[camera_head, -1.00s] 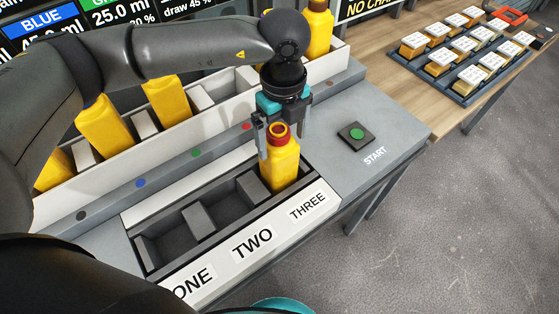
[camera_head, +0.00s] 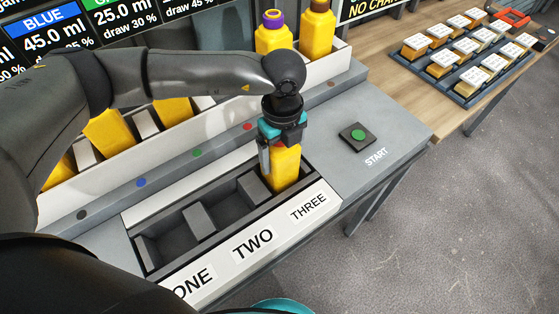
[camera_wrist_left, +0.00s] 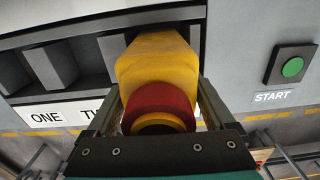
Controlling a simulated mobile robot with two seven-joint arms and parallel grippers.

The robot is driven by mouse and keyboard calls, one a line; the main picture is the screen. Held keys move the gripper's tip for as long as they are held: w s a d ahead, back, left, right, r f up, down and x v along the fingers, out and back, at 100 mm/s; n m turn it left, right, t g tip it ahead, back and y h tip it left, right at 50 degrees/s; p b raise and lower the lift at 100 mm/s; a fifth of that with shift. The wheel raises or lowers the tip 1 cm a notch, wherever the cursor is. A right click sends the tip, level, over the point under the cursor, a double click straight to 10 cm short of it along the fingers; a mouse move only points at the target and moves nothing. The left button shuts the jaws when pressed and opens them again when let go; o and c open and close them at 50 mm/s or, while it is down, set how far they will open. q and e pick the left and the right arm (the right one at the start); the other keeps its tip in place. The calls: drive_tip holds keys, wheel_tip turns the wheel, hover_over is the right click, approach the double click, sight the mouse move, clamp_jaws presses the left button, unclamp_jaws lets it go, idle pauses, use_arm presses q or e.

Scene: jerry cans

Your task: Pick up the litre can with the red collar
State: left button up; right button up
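The yellow can with the red collar (camera_head: 285,168) stands in the slot marked THREE. In the left wrist view its red collar (camera_wrist_left: 158,103) is close below my gripper, with the yellow body beyond it. My left gripper (camera_head: 282,155) points down over the can and hides most of the collar in the head view. Its fingers are apart, one on each side of the collar, and look open rather than closed on it. My right gripper is not in view.
Slots ONE and TWO (camera_head: 210,216) are empty. Behind, a white rack (camera_head: 210,128) holds several yellow cans, one with a purple collar (camera_head: 273,19). A green START button (camera_head: 357,134) is to the right. A tray of small labelled blocks (camera_head: 463,92) sits on the wooden bench.

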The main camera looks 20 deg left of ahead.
use_arm(q)
drive_tip(key=c, duration=0.7)
drive_tip(key=shift+c, duration=0.2)
